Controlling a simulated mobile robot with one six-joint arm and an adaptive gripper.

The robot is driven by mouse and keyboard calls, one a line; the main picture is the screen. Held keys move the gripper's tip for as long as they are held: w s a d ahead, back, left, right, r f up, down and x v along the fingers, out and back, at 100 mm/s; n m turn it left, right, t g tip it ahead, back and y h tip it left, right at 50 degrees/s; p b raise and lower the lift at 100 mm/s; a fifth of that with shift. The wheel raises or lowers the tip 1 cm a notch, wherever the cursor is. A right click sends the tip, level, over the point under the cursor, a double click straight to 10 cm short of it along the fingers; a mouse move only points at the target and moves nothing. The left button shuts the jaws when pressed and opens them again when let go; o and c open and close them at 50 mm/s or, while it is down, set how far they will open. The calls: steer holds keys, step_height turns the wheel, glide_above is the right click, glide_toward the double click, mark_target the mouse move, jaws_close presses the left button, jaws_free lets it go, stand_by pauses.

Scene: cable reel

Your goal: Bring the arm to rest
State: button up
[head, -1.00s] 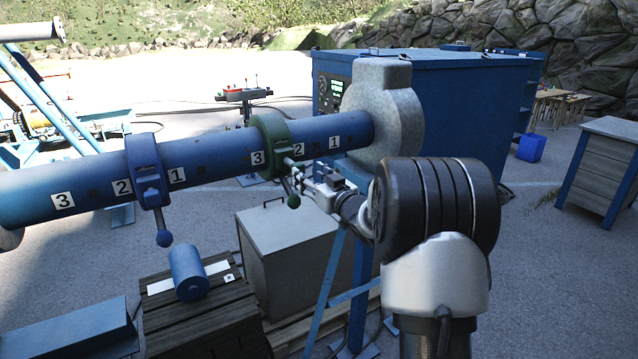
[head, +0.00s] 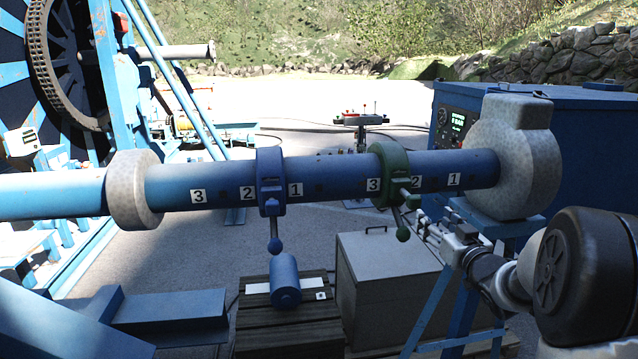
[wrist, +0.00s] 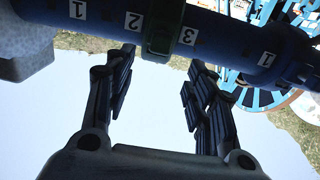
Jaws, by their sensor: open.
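My gripper (head: 430,232) is open and empty, just below and in front of the blue shaft (head: 340,176), under its right part. In the wrist view my gripper (wrist: 157,92) has its two fingers wide apart, with the shaft across the top of the picture. A green clamp ring (head: 392,172) sits around the shaft between the marks 3 and 2, its handle hanging down with a ball end. The green ring also shows in the wrist view (wrist: 162,28), above and between the fingers, apart from them.
A blue clamp ring (head: 270,182) sits on the shaft further left. A grey flange (head: 135,190) and a grey bearing housing (head: 515,155) are around the shaft. A blue cabinet (head: 590,140) stands behind.

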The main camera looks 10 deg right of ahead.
steer(key=s+a+f+g+b, duration=0.4)
steer(key=s+a+f+b, duration=0.2)
steer(key=s, duration=0.7)
steer(key=s+a+f+g+b, duration=0.4)
steer(key=s+a+f, duration=0.5)
steer(key=s, duration=0.5)
steer(key=s+a+f+g+b, duration=0.5)
steer(key=s+a+f+b, duration=0.2)
steer(key=s+f+b, duration=0.2)
steer(key=s+f, duration=0.2)
steer(key=s, duration=0.2)
steer(key=shift+s+a+f, duration=0.25)
steer(key=shift+s+a, duration=0.1)
steer(key=shift+a, duration=0.05)
